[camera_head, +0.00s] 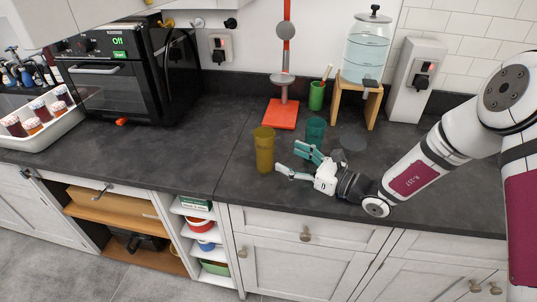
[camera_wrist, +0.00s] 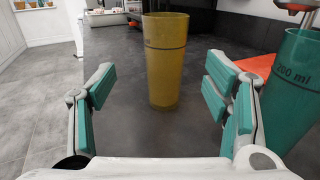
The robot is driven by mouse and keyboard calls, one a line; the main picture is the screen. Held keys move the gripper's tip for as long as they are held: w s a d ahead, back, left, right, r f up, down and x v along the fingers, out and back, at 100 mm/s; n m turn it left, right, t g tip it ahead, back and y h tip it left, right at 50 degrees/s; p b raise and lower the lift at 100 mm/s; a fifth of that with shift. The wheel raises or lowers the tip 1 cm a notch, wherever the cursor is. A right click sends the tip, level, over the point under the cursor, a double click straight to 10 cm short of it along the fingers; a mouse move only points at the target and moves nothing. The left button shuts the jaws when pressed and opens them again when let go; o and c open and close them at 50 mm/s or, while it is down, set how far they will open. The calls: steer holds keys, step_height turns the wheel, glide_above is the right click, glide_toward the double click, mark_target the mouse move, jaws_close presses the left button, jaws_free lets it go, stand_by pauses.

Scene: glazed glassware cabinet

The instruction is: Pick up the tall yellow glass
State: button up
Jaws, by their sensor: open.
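The tall yellow glass (camera_head: 264,149) stands upright on the dark countertop, left of my gripper (camera_head: 291,162) in the head view. In the wrist view the yellow glass (camera_wrist: 165,62) stands straight ahead, a little beyond the fingertips and roughly midway between them. My gripper (camera_wrist: 160,92) is open and empty, with its teal-padded fingers spread wide and low over the counter. A teal glass (camera_head: 315,131) stands behind my gripper. It also shows in the wrist view (camera_wrist: 294,90), outside the right finger, with "200 ml" printed on it.
A red stand base (camera_head: 281,114) and a green cup (camera_head: 316,97) are behind the glasses. A water dispenser (camera_head: 367,45) sits on a wooden stand (camera_head: 371,104). A black oven (camera_head: 120,75) is at left. The counter (camera_head: 190,150) left of the yellow glass is clear.

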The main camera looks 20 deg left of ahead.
mark_target(272, 145)
steer(key=a, duration=0.2)
steer(key=w+a, duration=0.1)
steer(key=a, duration=0.1)
steer(key=shift+a, duration=0.3)
steer(key=shift+w+a+r+p, duration=0.1)
steer(key=shift+w+a, duration=0.2)
steer(key=shift+a, duration=0.55)
steer(key=shift+w+a+r+p, duration=0.15)
steer(key=shift+w+a, duration=0.1)
steer(key=shift+a, duration=0.6)
steer(key=shift+w+a+r+p, duration=0.1)
steer(key=shift+w+a, duration=0.2)
steer(key=shift+a, duration=0.55)
steer(key=c, duration=1.4)
steer(key=shift+r, duration=0.1)
